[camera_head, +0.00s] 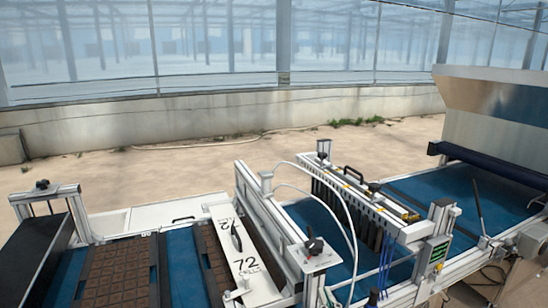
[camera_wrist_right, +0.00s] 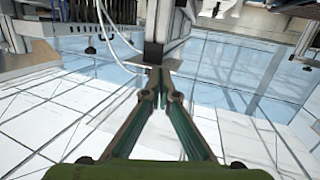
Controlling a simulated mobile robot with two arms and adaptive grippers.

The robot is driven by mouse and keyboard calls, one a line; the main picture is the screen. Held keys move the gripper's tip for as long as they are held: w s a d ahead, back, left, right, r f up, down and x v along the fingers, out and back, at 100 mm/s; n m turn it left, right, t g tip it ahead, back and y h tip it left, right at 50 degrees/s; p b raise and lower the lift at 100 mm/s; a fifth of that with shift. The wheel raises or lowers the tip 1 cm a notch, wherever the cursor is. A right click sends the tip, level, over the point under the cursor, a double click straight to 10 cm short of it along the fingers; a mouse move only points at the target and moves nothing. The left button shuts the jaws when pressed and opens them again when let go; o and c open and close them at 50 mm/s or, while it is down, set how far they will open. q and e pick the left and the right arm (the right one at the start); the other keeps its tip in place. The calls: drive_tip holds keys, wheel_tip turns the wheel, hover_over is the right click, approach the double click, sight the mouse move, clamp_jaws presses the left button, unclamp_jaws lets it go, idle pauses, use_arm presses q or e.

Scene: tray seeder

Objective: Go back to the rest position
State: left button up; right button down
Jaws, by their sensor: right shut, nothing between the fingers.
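My right gripper (camera_wrist_right: 156,82) shows in the right wrist view. Its two green-lined fingers meet at the tips and nothing is between them. In that view the fingertips are in front of a metal post (camera_wrist_right: 166,22) of the machine; I cannot tell how large the gap is. In the head view I cannot clearly make out the right gripper near the bottom edge. My left gripper is in neither view. The tray seeder (camera_head: 265,225) runs across the lower part of the head view.
A brown cell tray (camera_head: 112,275) lies on the seeder's blue belt (camera_head: 184,270). A white plate marked 72 (camera_head: 240,262) spans the line. A seeding head (camera_head: 360,190) and white hoses stand right of it. A metal hopper (camera_head: 490,115) is at far right. Concrete floor (camera_head: 150,170) behind is clear.

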drive_tip(key=s+d+f+m+g+h, duration=0.1)
drive_tip(key=s+d+f+g, duration=0.2)
drive_tip(key=s+f, duration=0.3)
drive_tip(key=s+d+f+g+h, duration=0.1)
drive_tip(key=s+d+f+g, duration=0.25)
drive_tip(key=f, duration=0.45)
drive_tip(key=s+d+f+g, duration=0.1)
drive_tip(key=s+f+g, duration=0.15)
drive_tip(key=s, duration=0.35)
drive_tip(key=s+d+f+n+g, duration=0.1)
drive_tip(key=s+f+g, duration=0.15)
drive_tip(key=s, duration=0.35)
drive_tip(key=s+d+f+g, duration=0.1)
drive_tip(key=s+f+g, duration=0.1)
drive_tip(key=s+f, duration=0.55)
drive_tip(key=f, duration=1.1)
drive_tip(key=s+f, duration=0.2)
drive_tip(key=f, duration=1.1)
drive_tip(key=s+d+f+g, duration=0.2)
drive_tip(key=s+f, duration=1.2)
drive_tip(key=s, duration=0.2)
drive_tip(key=shift+d+f+n+b, duration=0.15)
drive_tip(key=shift+d+n+b, duration=0.15)
drive_tip(key=shift+d, duration=0.1)
